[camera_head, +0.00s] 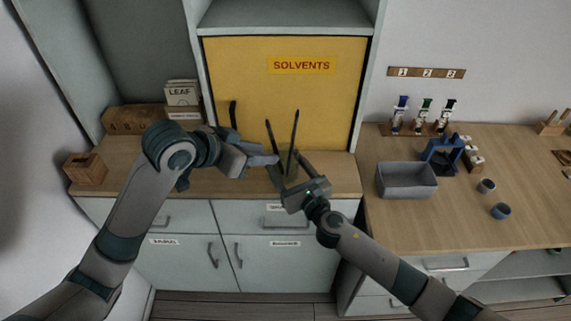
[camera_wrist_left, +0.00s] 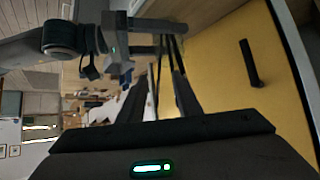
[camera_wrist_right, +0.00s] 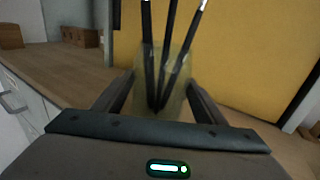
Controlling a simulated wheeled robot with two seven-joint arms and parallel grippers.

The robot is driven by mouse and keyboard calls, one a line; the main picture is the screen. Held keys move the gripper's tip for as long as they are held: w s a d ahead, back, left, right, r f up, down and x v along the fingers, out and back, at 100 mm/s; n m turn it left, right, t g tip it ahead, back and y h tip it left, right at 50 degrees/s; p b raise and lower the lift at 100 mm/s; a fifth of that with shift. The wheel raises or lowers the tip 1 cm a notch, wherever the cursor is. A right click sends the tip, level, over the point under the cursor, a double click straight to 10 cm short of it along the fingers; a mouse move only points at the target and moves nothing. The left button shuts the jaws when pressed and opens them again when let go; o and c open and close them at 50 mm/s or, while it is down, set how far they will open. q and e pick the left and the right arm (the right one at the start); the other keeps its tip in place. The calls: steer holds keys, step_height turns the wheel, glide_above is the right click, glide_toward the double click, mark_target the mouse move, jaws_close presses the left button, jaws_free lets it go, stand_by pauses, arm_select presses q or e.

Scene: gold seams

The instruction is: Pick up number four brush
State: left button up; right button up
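A translucent greenish jar (camera_wrist_right: 174,85) holds three dark brushes. The middle brush (camera_wrist_right: 168,40) stands between a left brush (camera_wrist_right: 148,50) and a right brush (camera_wrist_right: 188,35) that leans right; I cannot read any number on them. In the head view one tilted brush (camera_head: 270,133) and one upright brush (camera_head: 294,132) show. My right gripper (camera_wrist_right: 162,82) has a finger against each side of the jar (camera_head: 290,168). My left gripper (camera_head: 268,160) comes in from the left beside the brushes, its fingers (camera_wrist_left: 160,80) apart. Whether a brush is between them is unclear.
A yellow cabinet panel labelled SOLVENTS (camera_head: 335,110) with a dark handle (camera_head: 233,114) stands close behind. Wooden boxes (camera_head: 137,118) are at the left. A grey bin (camera_head: 406,180), small cups (camera_head: 501,211) and a bottle rack (camera_head: 420,128) are on the right counter.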

mark_target(293, 133)
steer(key=c, duration=0.8)
arm_select(q)
steer(key=shift+w+d+r, duration=0.2)
steer(key=shift+d+r, duration=0.1)
steer(key=shift+d, duration=0.1)
steer(key=shift+c, duration=0.5)
steer(key=w+d+r+n+g, duration=0.1)
steer(key=n, duration=0.1)
steer(key=w+d+r+n+g, duration=0.1)
steer(key=d+n, duration=0.1)
steer(key=n, duration=0.1)
steer(key=w+d+r+n, duration=0.1)
steer(key=n, duration=0.2)
steer(key=shift+w+d+r+g+h, duration=0.1)
steer(key=shift+d+r+g+h, duration=0.15)
steer(key=shift+r+g+h, duration=0.15)
steer(key=a+r+n+g+y, duration=0.1)
steer(key=n, duration=0.4)
steer(key=w+a+r+n+g+y, duration=0.1)
steer(key=n, duration=0.4)
steer(key=a+r+n+g+y, duration=0.1)
steer(key=n+g, duration=0.1)
steer(key=n, duration=0.4)
steer(key=shift+w, duration=0.2)
